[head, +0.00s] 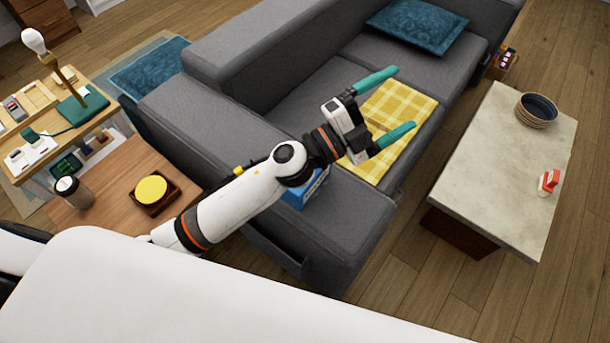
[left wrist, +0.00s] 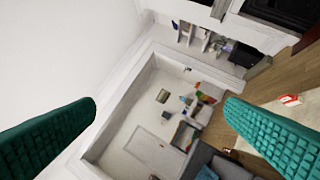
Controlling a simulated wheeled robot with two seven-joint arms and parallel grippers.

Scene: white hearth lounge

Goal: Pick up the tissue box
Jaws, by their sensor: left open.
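A blue box (head: 305,195), which looks like the tissue box, sits on the near armrest of the grey sofa (head: 230,120). My left forearm crosses over it and hides much of it. My left gripper (head: 405,98) is open and empty, its teal fingers spread above the sofa seat and the yellow checked blanket (head: 405,105), past the box. In the left wrist view the two fingers (left wrist: 160,115) are wide apart with only the distant room between them; the box does not show there. My right gripper is not in view.
A stone-topped coffee table (head: 490,170) stands at right with stacked bowls (head: 537,109) and a small red-and-white item (head: 548,182). A wooden side table (head: 110,205) at left holds a cup (head: 73,191) and a yellow round item (head: 152,189). A blue cushion (head: 417,25) lies on the sofa.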

